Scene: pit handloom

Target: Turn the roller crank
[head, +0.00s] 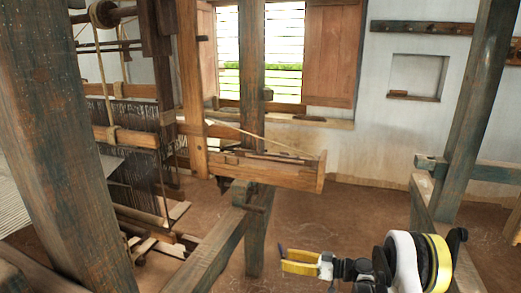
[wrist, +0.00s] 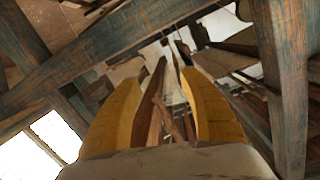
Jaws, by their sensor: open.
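My gripper (head: 285,262) is at the lower right of the head view, pointing left, with yellow fingers. In the wrist view my gripper (wrist: 165,72) has its two fingers apart, with nothing held between them. Its fingers are clear of the nearby beams in the head view. I cannot pick out the roller crank with certainty in either view. A small dark fitting (head: 241,193) sits where the middle post meets the low beam, left of and beyond my gripper; I cannot tell if it is the crank.
A thick wooden post (head: 60,140) stands close at the left. A low beam (head: 215,250) runs toward the middle post (head: 252,110). A wooden shuttle box (head: 265,170) juts out beyond it. Another post (head: 475,110) stands at the right. Brown floor (head: 340,215) is open between.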

